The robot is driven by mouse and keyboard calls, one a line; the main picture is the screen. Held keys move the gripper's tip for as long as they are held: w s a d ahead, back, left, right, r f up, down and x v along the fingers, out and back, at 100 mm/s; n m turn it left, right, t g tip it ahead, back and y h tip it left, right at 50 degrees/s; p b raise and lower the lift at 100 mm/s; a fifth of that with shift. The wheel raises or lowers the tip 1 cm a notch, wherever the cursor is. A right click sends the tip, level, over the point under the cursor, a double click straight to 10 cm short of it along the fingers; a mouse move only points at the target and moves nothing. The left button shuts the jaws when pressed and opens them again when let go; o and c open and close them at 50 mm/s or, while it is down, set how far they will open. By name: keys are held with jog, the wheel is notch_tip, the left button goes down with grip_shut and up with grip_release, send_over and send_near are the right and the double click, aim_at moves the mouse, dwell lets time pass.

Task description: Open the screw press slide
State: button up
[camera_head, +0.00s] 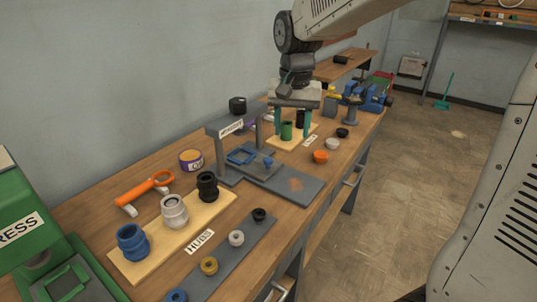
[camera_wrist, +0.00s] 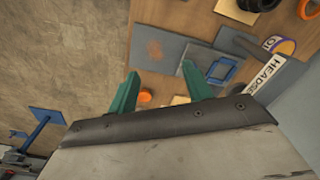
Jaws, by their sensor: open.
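A green press (camera_head: 25,225), its sign showing only "RESS", stands at the left edge of the head view, partly cut off. A grey plate with a green raised frame (camera_head: 65,283) lies at its base. A grey stand (camera_head: 222,150) with a sign starting "HEADSE" in the wrist view stands mid-bench. I cannot tell which is the screw press. My gripper (camera_head: 290,122) is open, pointing down beyond the grey stand; its teal fingers also show in the wrist view (camera_wrist: 160,88).
A board of cups (camera_head: 215,208), an orange-handled tool (camera_head: 145,187) and a grey strip of small parts (camera_head: 225,262) lie nearer. A blue vise (camera_head: 376,97) is at the far end.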

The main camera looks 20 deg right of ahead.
aim_at(268, 159)
jog(key=w+f, duration=0.2)
jog(key=w, duration=0.2)
jog(key=w+a+f+m, duration=0.1)
jog(key=w+f, duration=0.2)
jog(key=w, duration=0.1)
jog(key=w+f+m, duration=0.1)
jog(key=w+f, duration=0.2)
jog(key=w, duration=0.1)
jog(key=shift+w+a, duration=0.1)
jog(key=shift+a, duration=0.2)
jog(key=shift+m, duration=0.3)
jog(key=f, duration=0.8)
jog(key=shift+w, duration=0.2)
